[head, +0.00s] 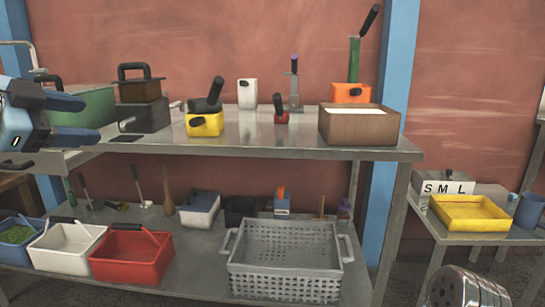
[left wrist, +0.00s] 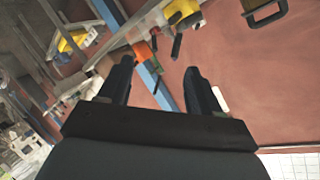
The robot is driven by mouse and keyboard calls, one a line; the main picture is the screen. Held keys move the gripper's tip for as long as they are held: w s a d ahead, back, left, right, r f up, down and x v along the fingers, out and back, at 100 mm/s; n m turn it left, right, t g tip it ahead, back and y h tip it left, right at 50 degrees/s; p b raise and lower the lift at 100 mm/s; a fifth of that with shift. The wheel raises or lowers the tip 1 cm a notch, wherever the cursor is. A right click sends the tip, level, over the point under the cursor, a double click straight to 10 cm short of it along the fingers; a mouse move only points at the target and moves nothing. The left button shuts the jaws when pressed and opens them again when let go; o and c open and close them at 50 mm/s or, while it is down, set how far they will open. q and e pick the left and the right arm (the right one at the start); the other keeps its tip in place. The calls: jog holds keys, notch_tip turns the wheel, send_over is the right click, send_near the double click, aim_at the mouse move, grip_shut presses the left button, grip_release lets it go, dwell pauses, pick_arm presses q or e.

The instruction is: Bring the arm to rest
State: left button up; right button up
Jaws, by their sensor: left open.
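My left gripper (head: 68,132) is at the left edge of the head view, raised in front of the left end of the upper shelf. Its two dark fingers are apart with nothing between them. In the left wrist view the same gripper (left wrist: 160,85) shows its fingers spread, with the red wall and a blue post visible between and beyond them. The view from that wrist is strongly tilted. My right gripper is not seen in either view.
The metal shelf unit (head: 250,150) holds a green box (head: 85,108), a yellow container (head: 205,125) and a brown box (head: 358,126) on top. Below are a red basket (head: 130,258), a white basket (head: 66,249) and a grey perforated basket (head: 285,273). A yellow tray (head: 470,213) sits on a right-hand table.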

pick_arm(q)
jog(key=w+d+f+n+g+y, duration=0.1)
jog(key=w+d+f+n+g, duration=0.3)
jog(key=f, duration=0.7)
jog(key=w+d+f+t, duration=0.1)
jog(key=w+d+f, duration=0.1)
jog(key=w+f, duration=0.65)
jog(key=w+d+f+n+g+y, duration=0.1)
jog(key=w+d+f+n+g, duration=0.2)
jog(key=f, duration=1.1)
jog(key=s+d+f+n+g, duration=0.1)
jog(key=s+d+f, duration=0.1)
jog(key=f, duration=0.9)
jog(key=s+d+f+n, duration=0.1)
jog(key=s+d+f, duration=0.1)
jog(key=f, duration=0.8)
jog(key=s+d+f+n+g, duration=0.2)
jog(key=s+d+f+n, duration=0.1)
jog(key=s+f, duration=0.7)
jog(key=s+d+f+n+g, duration=0.3)
jog(key=s+d+f, duration=0.1)
jog(key=s+f, duration=0.7)
jog(key=s, duration=0.3)
jog(key=shift+s+h, duration=0.25)
jog(key=shift+h, duration=0.05)
